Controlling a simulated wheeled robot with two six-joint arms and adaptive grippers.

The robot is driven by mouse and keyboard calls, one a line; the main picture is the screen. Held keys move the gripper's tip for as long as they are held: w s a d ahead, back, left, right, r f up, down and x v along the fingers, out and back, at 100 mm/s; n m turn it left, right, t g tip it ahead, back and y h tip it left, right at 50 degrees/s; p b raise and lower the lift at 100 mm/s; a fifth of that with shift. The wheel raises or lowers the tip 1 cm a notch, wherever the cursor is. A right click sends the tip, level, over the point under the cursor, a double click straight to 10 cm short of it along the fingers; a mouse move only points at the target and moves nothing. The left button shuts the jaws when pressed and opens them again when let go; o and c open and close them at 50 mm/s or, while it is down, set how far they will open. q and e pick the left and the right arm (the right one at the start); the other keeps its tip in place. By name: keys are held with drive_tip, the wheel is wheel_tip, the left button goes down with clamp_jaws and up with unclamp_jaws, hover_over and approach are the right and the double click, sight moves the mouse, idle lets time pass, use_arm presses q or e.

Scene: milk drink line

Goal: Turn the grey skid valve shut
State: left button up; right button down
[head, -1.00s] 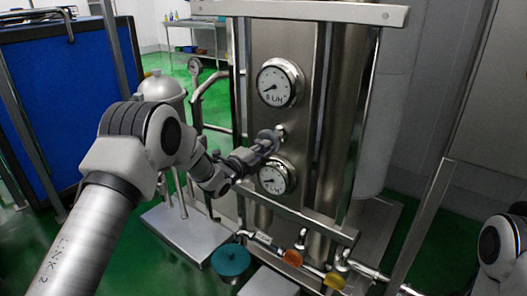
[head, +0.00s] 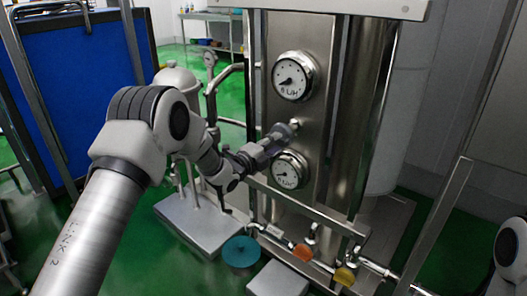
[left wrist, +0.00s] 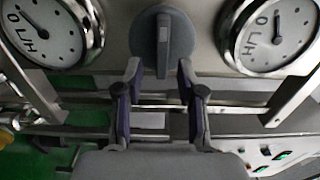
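The grey skid valve (left wrist: 178,42) is a round knob with a raised bar grip on the steel panel. In the left wrist view it is at top centre, between two gauges, its bar upright in the picture. My left gripper (left wrist: 159,68) is open; its two fingers stand on either side of the bar's lower end, with a visible gap to each side. Whether the tips reach the bar in depth I cannot tell. In the head view my left gripper (head: 283,135) is at the panel between the gauges and largely hides the valve. My right gripper is out of view.
An upper gauge (head: 294,76) and a lower gauge (head: 290,170) sit close to the valve. Below are pipes with a teal handwheel (head: 241,251), an orange handle (head: 302,252) and a yellow handle (head: 345,275). A blue panel (head: 95,90) stands at the left.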

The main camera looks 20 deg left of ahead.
use_arm(q)
drive_tip(key=v, duration=1)
drive_tip(key=shift+s+r, duration=0.1)
